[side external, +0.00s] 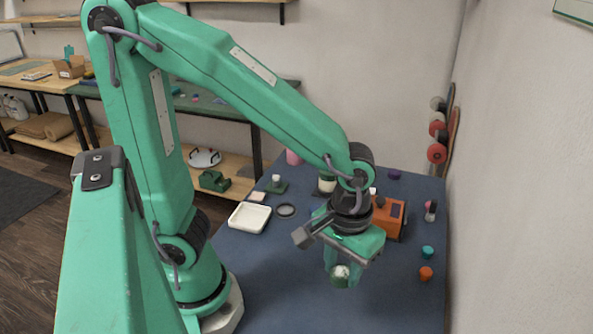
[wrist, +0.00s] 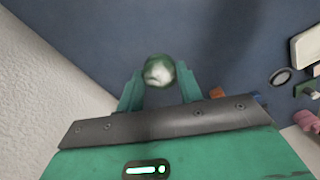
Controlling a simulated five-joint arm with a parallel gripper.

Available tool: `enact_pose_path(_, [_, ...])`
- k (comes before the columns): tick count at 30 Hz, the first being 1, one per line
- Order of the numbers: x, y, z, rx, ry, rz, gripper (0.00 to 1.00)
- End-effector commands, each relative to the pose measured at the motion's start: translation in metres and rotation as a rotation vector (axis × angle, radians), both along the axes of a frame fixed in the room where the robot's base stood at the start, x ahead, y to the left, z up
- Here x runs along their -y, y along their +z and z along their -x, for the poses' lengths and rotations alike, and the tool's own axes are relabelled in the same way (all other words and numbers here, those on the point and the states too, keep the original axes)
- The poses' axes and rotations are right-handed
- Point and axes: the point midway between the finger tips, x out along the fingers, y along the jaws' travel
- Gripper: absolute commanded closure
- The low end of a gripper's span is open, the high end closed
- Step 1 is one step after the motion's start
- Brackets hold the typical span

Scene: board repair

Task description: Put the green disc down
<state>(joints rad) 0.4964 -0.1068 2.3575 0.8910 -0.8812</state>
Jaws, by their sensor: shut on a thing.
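The green disc (wrist: 158,70) shows in the wrist view as a round dark green thing with a pale, shiny patch on its face. My gripper (wrist: 158,78) is shut on it, with one teal finger on each side. In the side external view my gripper (side external: 341,276) points down over the blue table top (side external: 300,300). The green disc (side external: 341,272) shows there pale and partly covered by the fingers. The gap between the disc and the table is hard to judge.
An orange box (side external: 391,218) stands behind my gripper. A teal piece (side external: 427,252) and an orange piece (side external: 426,274) lie at the right. The front of the table is clear.

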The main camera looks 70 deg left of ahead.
Motion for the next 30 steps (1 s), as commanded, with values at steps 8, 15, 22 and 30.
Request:
enact_pose_path(8, [-0.031,0.022,-0.066,0.001,-0.126,0.001,0.89])
enact_pose_path(15, [-0.072,0.038,-0.116,0.001,-0.241,0.000,0.89])
enact_pose_path(22, [-0.111,0.050,-0.149,0.000,-0.335,0.000,0.89])
enact_pose_path(30, [-0.131,0.055,-0.162,0.000,-0.383,0.000,0.89])
